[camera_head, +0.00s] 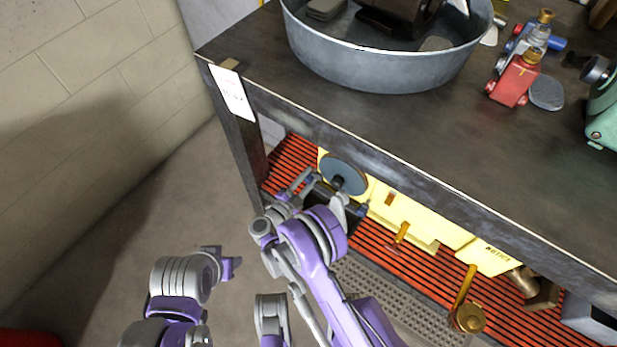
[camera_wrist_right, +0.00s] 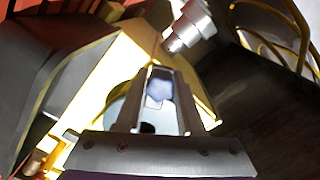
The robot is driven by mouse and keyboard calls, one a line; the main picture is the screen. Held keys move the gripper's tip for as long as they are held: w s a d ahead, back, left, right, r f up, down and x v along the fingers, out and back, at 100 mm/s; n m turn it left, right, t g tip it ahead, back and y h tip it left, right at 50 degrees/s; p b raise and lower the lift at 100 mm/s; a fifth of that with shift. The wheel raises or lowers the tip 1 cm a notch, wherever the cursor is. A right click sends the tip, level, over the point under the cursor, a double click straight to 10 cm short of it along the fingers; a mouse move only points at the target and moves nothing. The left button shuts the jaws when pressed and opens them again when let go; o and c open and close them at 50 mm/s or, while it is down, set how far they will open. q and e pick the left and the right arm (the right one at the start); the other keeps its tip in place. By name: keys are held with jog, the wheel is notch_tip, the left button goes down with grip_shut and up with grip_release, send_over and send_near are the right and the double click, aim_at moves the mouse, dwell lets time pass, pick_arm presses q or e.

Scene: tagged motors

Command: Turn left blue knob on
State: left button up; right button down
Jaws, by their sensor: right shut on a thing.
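Under the table, a round blue-grey disc (camera_head: 343,172) with a dark hub stands in front of a yellow panel; I take it to be the blue knob, though I cannot tell for sure. My right gripper (camera_head: 345,205) is at its lower edge, partly hidden by my own wrist. In the right wrist view, the two fingers (camera_wrist_right: 156,105) stand close around a pale bluish piece (camera_wrist_right: 159,88), with part of a pale round face behind. The knob's turn position cannot be read. My left gripper (camera_head: 231,266) is low on the left, away from the table; its jaws are unclear.
The table's front edge (camera_head: 420,178) overhangs the red slatted shelf (camera_head: 385,250). Brass-coloured valves (camera_head: 467,318) stand to the right. On top are a metal tub (camera_head: 380,70), a red motor (camera_head: 514,82) and a green machine (camera_head: 602,120).

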jog(key=c, duration=0.8)
grip_release()
jog(key=shift+s, duration=0.1)
jog(key=p+v, duration=0.2)
jog(key=v, duration=0.8)
jog(key=shift+s+a, duration=0.15)
jog(key=shift+s, duration=0.15)
